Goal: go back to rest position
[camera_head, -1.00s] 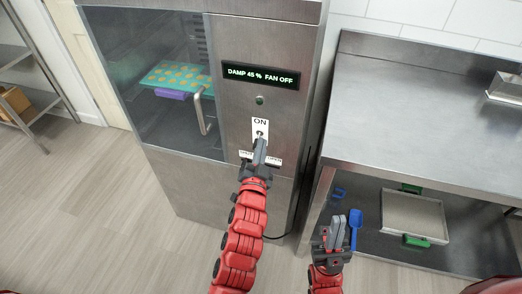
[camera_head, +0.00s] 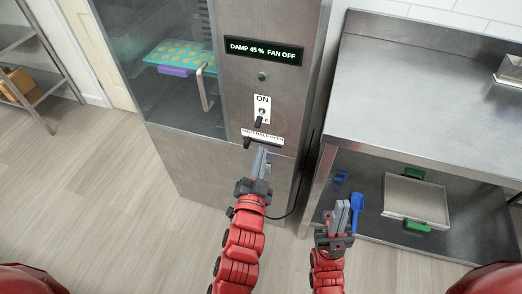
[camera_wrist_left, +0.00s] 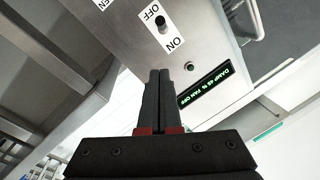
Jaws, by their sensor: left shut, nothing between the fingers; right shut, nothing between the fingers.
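My left gripper (camera_head: 260,162) is in front of the steel cabinet (camera_head: 185,160), below its switch and lever. Its fingers are shut and empty; they also show shut in the left wrist view (camera_wrist_left: 158,78). My right gripper (camera_head: 341,213) is shut and empty, low in front of the steel table's lower shelf. The cabinet has a toggle switch (camera_head: 261,116) on an ON/OFF plate, which also shows in the left wrist view (camera_wrist_left: 162,24). A lit display (camera_head: 263,51) reads DAMP 45 % FAN OFF. A dark lever (camera_head: 262,143) sits below the switch, by a white label.
Behind the cabinet's glass door is a teal tray (camera_head: 178,53) of round yellowish pieces over a purple thing (camera_head: 176,71). The steel table (camera_head: 430,90) has a clear top at right. A metal tray (camera_head: 416,201) and a blue scoop (camera_head: 357,212) are below it. The floor at left is clear.

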